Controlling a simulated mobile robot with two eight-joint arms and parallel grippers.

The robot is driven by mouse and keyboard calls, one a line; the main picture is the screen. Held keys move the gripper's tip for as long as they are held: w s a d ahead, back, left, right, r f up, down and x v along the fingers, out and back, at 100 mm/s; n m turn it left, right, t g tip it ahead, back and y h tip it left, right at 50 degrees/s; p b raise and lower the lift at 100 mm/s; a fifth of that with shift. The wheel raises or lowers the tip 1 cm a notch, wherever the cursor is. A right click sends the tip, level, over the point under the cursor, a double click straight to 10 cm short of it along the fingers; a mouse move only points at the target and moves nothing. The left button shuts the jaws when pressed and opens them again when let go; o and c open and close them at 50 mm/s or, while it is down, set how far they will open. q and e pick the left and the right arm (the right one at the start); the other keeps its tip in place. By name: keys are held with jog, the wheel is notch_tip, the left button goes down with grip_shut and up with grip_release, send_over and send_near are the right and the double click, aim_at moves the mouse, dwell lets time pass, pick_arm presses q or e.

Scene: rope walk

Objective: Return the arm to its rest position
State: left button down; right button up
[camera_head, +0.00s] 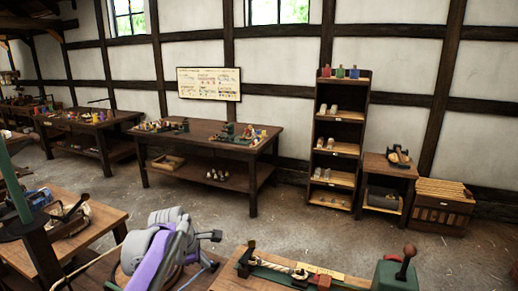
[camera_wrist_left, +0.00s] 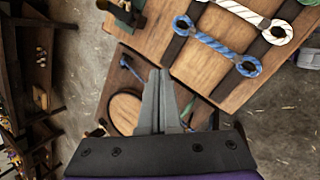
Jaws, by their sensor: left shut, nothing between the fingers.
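My left gripper (camera_wrist_left: 160,95) shows in the left wrist view with its two grey fingers together and nothing between them. It is above a dark wooden surface with a round wooden piece (camera_wrist_left: 124,112) on it. In the head view my purple and grey left arm (camera_head: 160,250) is folded low in the middle, over the front bench; its fingertips are hard to make out there. My right gripper is not in view.
A blue rope piece (camera_wrist_left: 218,46) and a white one (camera_wrist_left: 240,12) lie on a board beside the left gripper. A bench with a green block (camera_head: 396,275) is at the front right. A workbench (camera_head: 205,147) and shelf (camera_head: 338,125) stand behind, with clear floor between.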

pick_arm(q)
jog(key=s+f+m, duration=0.4)
jog(key=s+m, duration=0.2)
jog(key=s, duration=0.4)
jog(key=s+a+f+m+y, duration=0.1)
jog(key=s+f+m, duration=0.2)
jog(key=s+m, duration=0.4)
jog(key=s+a+f+m+y, duration=0.1)
jog(key=s+f+m, duration=0.3)
jog(key=s, duration=1.1)
jog(key=m, duration=0.3)
jog(key=shift+a+f+t, duration=0.15)
jog(key=shift+f+t, duration=0.2)
jog(key=shift+t, duration=0.05)
